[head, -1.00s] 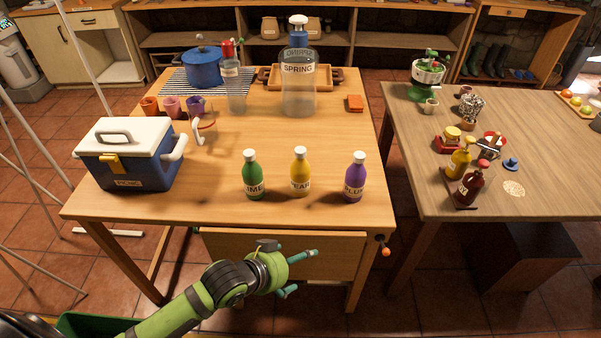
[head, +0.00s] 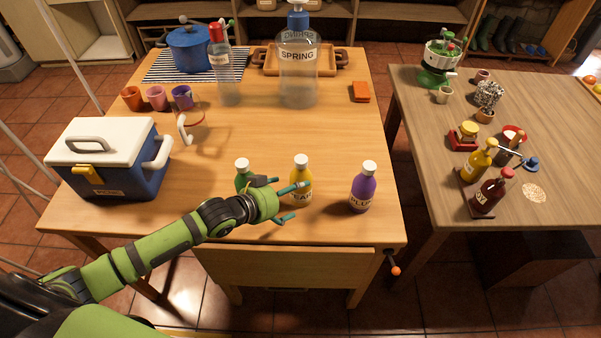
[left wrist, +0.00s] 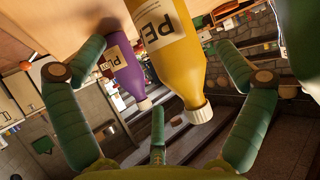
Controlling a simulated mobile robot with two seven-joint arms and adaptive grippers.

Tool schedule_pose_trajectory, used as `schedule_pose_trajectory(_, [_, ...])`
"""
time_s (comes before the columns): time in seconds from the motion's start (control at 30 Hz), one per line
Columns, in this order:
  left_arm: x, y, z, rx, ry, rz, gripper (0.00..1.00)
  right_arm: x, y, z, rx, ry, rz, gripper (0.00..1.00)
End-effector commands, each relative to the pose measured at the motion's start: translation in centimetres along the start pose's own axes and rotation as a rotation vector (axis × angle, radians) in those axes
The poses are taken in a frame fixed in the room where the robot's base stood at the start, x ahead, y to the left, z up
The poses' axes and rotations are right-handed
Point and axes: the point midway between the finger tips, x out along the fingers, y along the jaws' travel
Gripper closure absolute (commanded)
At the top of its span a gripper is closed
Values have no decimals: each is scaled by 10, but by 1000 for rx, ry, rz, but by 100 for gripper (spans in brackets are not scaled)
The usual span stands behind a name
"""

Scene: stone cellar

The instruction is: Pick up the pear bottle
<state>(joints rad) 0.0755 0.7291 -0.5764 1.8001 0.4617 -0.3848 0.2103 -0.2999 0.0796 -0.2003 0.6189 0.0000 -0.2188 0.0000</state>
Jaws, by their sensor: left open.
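The pear bottle (head: 302,178) is yellow with a white cap and stands upright on the wooden table, in the middle of a row of three. My left gripper (head: 294,203) is open at its near left side, with one finger across its front in the head view. In the left wrist view the pear bottle (left wrist: 178,62) shows large between the spread fingers (left wrist: 158,60); I cannot tell whether they touch it. The green bottle (head: 242,166) is partly hidden behind my gripper. The purple plum bottle (head: 363,190) stands to the right. My right gripper is not in view.
A blue and white cooler (head: 112,165) stands at the left of the table (head: 260,125). A crank (head: 394,268) sticks out at the front right.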

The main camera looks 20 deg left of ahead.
Motion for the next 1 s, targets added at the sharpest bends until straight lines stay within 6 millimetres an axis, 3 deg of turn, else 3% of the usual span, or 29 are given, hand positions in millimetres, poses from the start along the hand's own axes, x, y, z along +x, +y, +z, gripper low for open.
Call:
schedule_pose_trajectory(0.5, [56, -5, -4, -1, 1, 0, 0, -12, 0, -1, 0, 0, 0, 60])
schedule_pose_trajectory(0.83, [63, -5, -3, 1, 0, 0, 0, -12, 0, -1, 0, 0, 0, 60])
schedule_pose_trajectory(0.87, [63, -5, -3, 1, 0, 0, 4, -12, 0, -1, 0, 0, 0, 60])
schedule_pose_trajectory(1.0, [63, -5, -3, 1, 0, 0, 60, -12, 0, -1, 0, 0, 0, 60])
